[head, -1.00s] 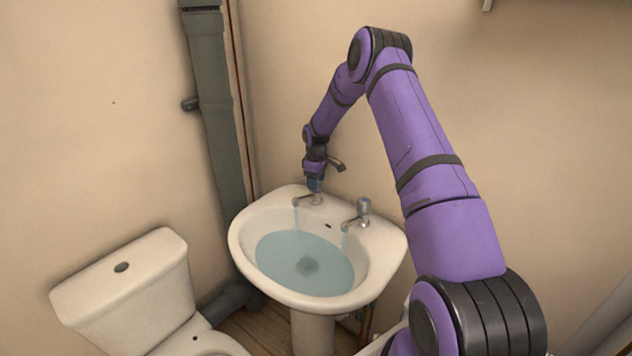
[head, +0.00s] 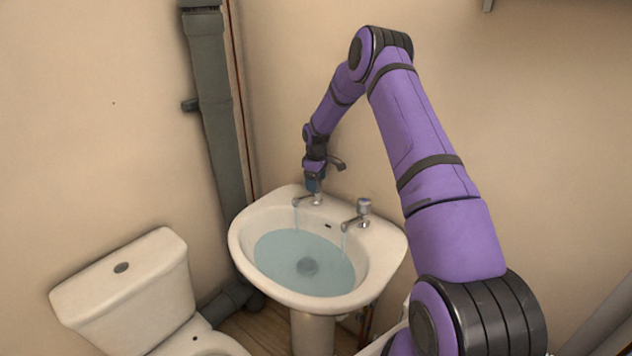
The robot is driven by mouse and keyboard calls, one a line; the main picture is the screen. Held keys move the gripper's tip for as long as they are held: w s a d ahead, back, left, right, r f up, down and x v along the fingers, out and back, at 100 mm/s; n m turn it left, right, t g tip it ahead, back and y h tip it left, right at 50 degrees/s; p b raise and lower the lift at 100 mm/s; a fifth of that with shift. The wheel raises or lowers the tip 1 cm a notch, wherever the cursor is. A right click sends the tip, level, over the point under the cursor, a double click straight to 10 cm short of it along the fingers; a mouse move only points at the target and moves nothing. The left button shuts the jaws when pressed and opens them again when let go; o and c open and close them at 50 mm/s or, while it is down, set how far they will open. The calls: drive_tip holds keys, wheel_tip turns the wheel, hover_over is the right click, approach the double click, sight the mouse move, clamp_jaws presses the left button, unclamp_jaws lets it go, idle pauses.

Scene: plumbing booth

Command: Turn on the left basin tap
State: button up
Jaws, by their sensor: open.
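The left basin tap (head: 307,200) stands on the back left of the white basin (head: 240,250). Its spout shows, and a thin stream of water falls from it. Its top is hidden by my gripper (head: 314,186), which points down right over it. The jaws are open and at the tap's top; whether they touch it is too small to tell. The right basin tap (head: 361,214) stands apart to the right, and a stream also falls from its spout. Water (head: 290,255) lies in the bowl.
A white toilet (head: 130,290) stands at the lower left. A grey vertical pipe (head: 213,110) runs down the wall behind the basin's left side. The wall is close behind the taps. Open air lies in front of the basin.

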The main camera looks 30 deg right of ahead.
wheel_tip(320, 180, up, 10)
drive_tip(key=shift+r, duration=0.25)
drive_tip(key=shift+r, duration=0.1)
idle(0.5)
